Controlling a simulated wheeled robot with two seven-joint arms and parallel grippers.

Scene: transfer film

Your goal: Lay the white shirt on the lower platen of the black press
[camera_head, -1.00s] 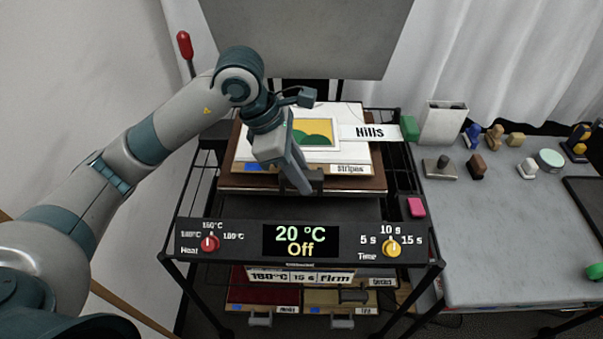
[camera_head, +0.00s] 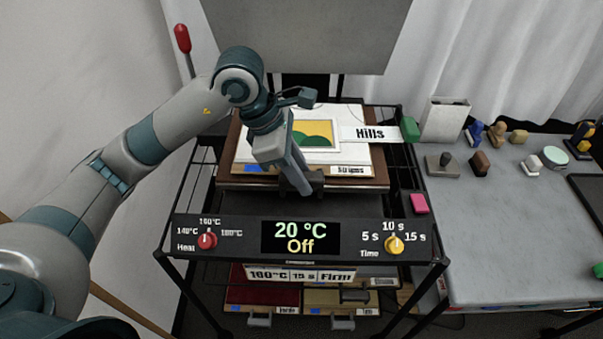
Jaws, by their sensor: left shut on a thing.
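The black press has a control panel (camera_head: 300,238) reading 20 °C and Off. Its large grey upper plate (camera_head: 305,38) stands raised at the back. Between them lies a stack of trays with a brown lower board (camera_head: 350,184), topped by a white sheet with a framed green-and-yellow hills picture (camera_head: 313,133). My left gripper (camera_head: 302,189) points down at the stack's front edge, shut on a dark handle (camera_head: 317,182) there. I cannot make out a white shirt or the lower platen's bare surface for certain. My right gripper is not in view.
Labels read Hills (camera_head: 370,133) and Stripes. A red-knobbed lever (camera_head: 182,38) stands at left. Below the panel are drawers with a red cloth (camera_head: 262,297) and a tan one. The grey table (camera_head: 500,220) at right carries several stamps along its back and has bare room in front.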

